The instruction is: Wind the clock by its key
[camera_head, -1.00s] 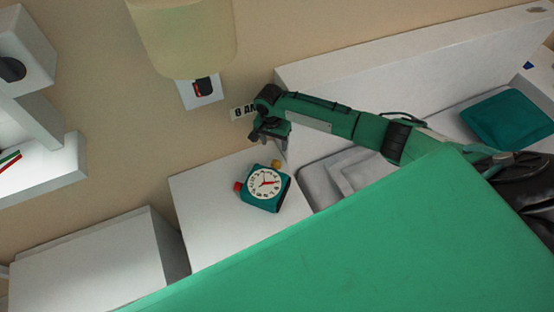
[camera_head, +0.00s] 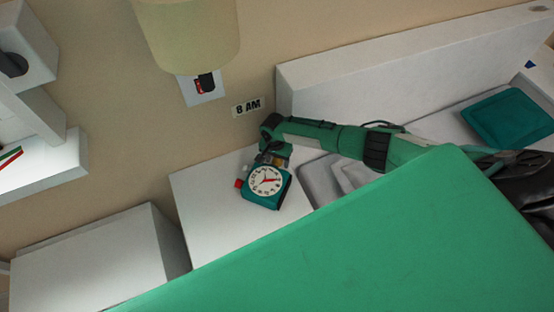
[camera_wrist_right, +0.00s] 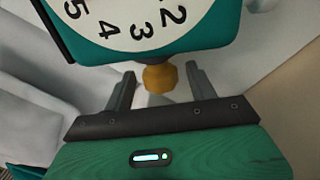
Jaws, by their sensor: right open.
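A teal clock with a white dial and red hands (camera_head: 266,182) stands on a white bedside surface. A red knob (camera_head: 239,183) sticks out at its left side. In the right wrist view part of the clock's dial (camera_wrist_right: 150,22) fills the top, and a yellow-orange key or knob (camera_wrist_right: 160,78) sticks out from the teal case. My right gripper (camera_wrist_right: 161,86) is open, with one finger on either side of the yellow knob and gaps on both sides. In the head view this gripper (camera_head: 270,158) is at the clock's upper edge and largely hides the knob. My left gripper is out of view.
The white nightstand top (camera_head: 210,215) is clear left of the clock. A white headboard (camera_head: 400,60) and pillows (camera_head: 320,180) lie to the right.

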